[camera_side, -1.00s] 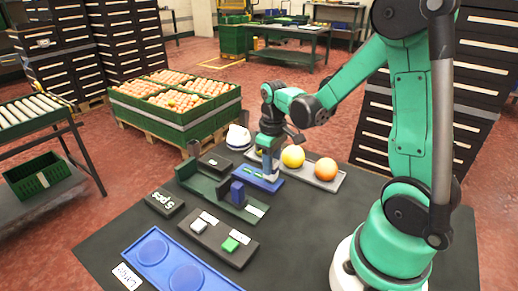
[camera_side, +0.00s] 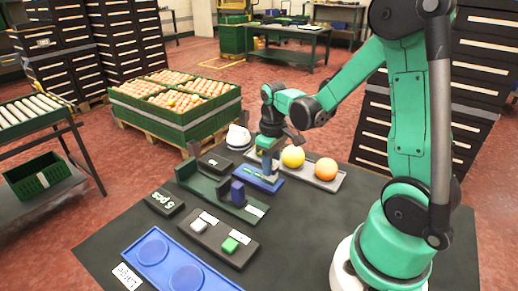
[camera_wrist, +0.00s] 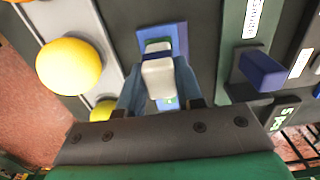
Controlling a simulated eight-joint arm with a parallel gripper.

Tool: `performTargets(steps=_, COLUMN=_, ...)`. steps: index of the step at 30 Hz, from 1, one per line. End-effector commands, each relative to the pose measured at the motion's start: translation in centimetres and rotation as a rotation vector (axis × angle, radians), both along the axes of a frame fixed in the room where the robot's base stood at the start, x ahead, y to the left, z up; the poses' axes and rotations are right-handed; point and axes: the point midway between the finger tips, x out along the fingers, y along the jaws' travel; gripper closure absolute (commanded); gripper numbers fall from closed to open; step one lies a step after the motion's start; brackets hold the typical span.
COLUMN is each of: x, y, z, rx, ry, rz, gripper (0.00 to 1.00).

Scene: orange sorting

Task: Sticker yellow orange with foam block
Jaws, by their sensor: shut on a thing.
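My gripper (camera_wrist: 160,95) is shut on a pale grey-white block (camera_wrist: 158,78), which looks like the foam block. It is above the small blue tray (camera_wrist: 176,34), which lies at the middle of the table in the side view (camera_side: 247,175). In the side view, my gripper (camera_side: 268,166) hides most of the block. A yellow orange (camera_side: 293,156) sits on the grey tray just right of my gripper; a yellow fruit is at left in the wrist view (camera_wrist: 69,66). A second yellow fruit (camera_wrist: 103,110) is partly hidden by my gripper there.
An orange-coloured fruit (camera_side: 326,169) shares the grey tray (camera_side: 338,182). A dark green holder (camera_side: 207,190) with an upright blue block (camera_side: 237,191) stands left of my gripper. A dark rack (camera_side: 216,243) holds a pale and a green block.

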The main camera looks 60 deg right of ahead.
Motion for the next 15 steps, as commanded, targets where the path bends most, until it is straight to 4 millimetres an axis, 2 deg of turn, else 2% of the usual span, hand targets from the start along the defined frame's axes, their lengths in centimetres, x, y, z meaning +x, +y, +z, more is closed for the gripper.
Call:
performTargets(steps=5, x=0.0, y=0.0, z=0.9, rx=0.0, ry=0.0, rz=0.0, gripper=1.0)
performTargets(steps=15, x=0.0, y=0.0, z=3.9, rx=0.0, ry=0.0, rz=0.0, gripper=1.0)
